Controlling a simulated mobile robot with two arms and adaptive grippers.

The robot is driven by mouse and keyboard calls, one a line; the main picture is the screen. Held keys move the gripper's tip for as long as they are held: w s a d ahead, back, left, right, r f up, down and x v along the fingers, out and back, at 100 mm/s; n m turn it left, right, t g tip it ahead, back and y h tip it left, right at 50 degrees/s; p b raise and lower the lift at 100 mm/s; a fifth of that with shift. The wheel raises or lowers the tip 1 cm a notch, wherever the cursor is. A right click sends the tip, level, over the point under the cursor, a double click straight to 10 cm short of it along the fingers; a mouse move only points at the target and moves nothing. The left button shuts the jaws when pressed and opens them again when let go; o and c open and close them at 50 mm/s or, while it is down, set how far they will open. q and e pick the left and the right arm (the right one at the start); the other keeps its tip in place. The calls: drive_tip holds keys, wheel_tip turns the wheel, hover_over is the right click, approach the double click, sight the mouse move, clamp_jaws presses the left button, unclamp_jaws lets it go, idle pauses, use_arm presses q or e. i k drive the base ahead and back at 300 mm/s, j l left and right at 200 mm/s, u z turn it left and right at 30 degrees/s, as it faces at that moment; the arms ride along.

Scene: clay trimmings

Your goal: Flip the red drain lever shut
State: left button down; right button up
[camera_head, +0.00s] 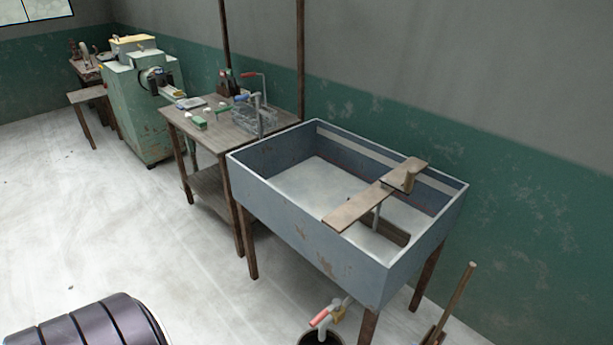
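The red drain lever (320,318) is low at the bottom of the head view, below the front edge of the blue-grey sink (300,240). It sits on a small valve with a brassy part (339,314) beside a grey drain pipe (333,304). The lever slants down to the left, at an angle to the pipe. I cannot tell from this view how far open the valve is. Neither of my grippers is in view.
A dark bucket (308,338) stands under the drain, cut off by the frame. A wooden plank (355,208) spans the sink. A wooden stick (458,300) leans at right. A workbench (238,132) with small tools adjoins the sink.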

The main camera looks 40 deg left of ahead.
sight(336, 303)
drive_tip(key=u, duration=1.1)
